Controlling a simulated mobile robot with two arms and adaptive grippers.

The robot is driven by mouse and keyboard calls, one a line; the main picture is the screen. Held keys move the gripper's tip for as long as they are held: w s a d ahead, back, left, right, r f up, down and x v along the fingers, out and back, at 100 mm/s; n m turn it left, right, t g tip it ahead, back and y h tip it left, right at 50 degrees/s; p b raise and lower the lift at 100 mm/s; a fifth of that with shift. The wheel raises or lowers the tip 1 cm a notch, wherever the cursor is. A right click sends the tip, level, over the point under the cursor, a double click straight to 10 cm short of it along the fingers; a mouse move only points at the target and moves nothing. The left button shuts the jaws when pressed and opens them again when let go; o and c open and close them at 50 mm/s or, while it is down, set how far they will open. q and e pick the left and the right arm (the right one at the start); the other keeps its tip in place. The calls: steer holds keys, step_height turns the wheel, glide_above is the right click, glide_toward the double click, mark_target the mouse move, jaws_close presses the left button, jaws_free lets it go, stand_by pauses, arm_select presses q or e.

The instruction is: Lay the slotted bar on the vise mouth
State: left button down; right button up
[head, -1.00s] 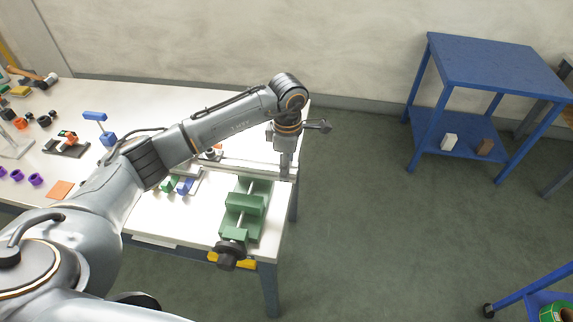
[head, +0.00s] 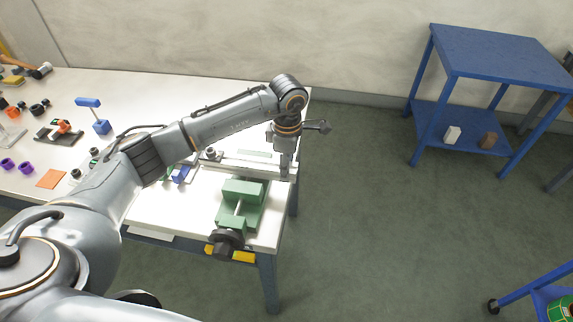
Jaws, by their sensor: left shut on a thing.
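The green vise (head: 243,190) stands near the right end of the white workbench, its dark screw end towards the front. My left gripper (head: 286,170) points down just behind and to the right of the vise. It is shut on the right end of a long, pale bar (head: 240,165), which looks like the slotted bar. The bar runs left to right at the back of the vise and seems to overlap its rear end in the picture. I cannot tell whether it touches the vise. The fingertips are too small to see clearly. My right gripper is out of view.
A blue shelf cart (head: 490,50) stands at the back right. Floor lies between.

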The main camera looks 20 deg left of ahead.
arm_select(q)
steer(key=shift+f+b, duration=0.9)
steer(key=shift+f, duration=0.35)
steer(key=c, duration=0.8)
jaws_free()
step_height(320, 180, up, 12)
